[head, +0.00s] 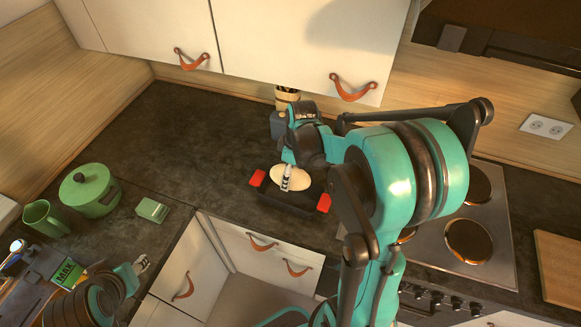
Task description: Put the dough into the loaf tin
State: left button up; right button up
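The dough (302,176) is a pale beige oval. It shows over the black loaf tin (284,205) with red handles, on the dark counter near its front edge. The dough covers part of the tin, and I cannot tell whether it touches the tin's floor. My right gripper (286,179) comes down from behind with a finger across the dough's near face. It appears shut on the dough; its other finger is hidden. My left gripper (142,264) is low at the left, far from the tin, with no object visible in it; its opening is unclear.
A green pot (90,190), a green jug (45,218) and a small green box (152,210) stand on the left counter. A hob (465,240) is right of the tin, partly behind my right arm. A wooden board (558,275) lies far right. The counter behind the box is clear.

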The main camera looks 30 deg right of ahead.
jog(key=shift+s+a+f, duration=0.15)
jog(key=shift+s+f, duration=0.05)
jog(key=shift+f, duration=0.05)
jog(key=shift+f+b, duration=0.35)
jog(key=shift+b, duration=0.15)
notch_tip(320, 180, down, 6)
jog(key=b, duration=0.4)
jog(key=shift+b, duration=0.4)
jog(key=shift+s+a+f+b, duration=0.25)
jog(key=shift+s+f+b, duration=0.1)
jog(key=shift+f+b, duration=0.2)
jog(key=shift+c, duration=0.2)
jog(key=shift+o, duration=0.5)
jog(key=shift+o, duration=0.2)
jog(key=shift+w+d, duration=0.15)
jog(key=o, duration=1.7)
jog(key=shift+o, duration=0.2)
jog(key=shift+w+d+f, duration=0.2)
jog(key=shift+w+d, duration=0.05)
jog(key=shift+d, duration=0.1)
